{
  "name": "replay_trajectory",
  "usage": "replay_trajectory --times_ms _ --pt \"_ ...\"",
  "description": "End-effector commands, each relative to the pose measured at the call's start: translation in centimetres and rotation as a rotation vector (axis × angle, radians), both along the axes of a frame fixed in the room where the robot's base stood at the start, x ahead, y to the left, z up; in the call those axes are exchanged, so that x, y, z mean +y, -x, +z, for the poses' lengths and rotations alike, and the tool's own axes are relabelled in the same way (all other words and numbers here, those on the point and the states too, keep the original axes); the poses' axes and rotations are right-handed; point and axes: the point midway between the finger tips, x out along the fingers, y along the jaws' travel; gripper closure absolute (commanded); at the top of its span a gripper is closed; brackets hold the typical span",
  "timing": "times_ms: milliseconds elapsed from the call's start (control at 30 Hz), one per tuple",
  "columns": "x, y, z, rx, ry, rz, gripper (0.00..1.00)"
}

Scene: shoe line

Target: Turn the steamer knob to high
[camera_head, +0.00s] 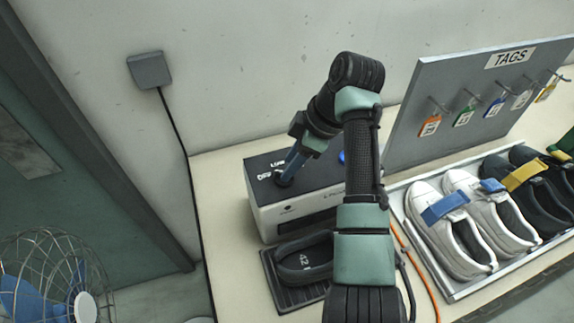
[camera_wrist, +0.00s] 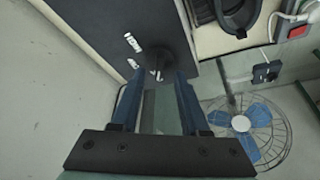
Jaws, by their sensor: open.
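The steamer (camera_head: 290,211) is a box with a dark top and a pale front, standing on the bench in the head view. Its dark top (camera_wrist: 98,28) fills the upper left of the wrist view. White labels on the top include LOW and OFF. The dark round knob (camera_wrist: 158,62) sits by the labels in the wrist view. My gripper (camera_head: 285,177) points down at the knob, its jaws apart. In the wrist view my gripper (camera_wrist: 160,76) has a blue-dark finger on each side of the knob. I cannot tell whether either finger touches it. The knob's pointer setting is unclear.
A dark shoe (camera_head: 304,262) lies on a black mat in front of the steamer. A tray with several shoes (camera_head: 440,232) and a TAGS board (camera_head: 450,105) stand right. A wire fan (camera_head: 50,283) stands left, off the bench. An orange cable (camera_head: 424,273) crosses the bench.

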Motion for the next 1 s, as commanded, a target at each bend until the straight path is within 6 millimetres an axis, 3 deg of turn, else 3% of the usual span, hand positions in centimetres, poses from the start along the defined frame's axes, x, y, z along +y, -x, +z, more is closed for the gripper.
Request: replay_trajectory --times_ms 200,533,800,1000 --pt "0.8 -0.2 -1.9 0.000 0.000 0.000 0.55" --pt "0.9 -0.2 -2.3 0.000 0.001 0.000 0.55" --pt "0.9 -0.2 -2.3 -0.001 0.000 0.000 1.00" --pt "0.9 -0.2 -2.2 -0.001 0.000 0.000 1.00"
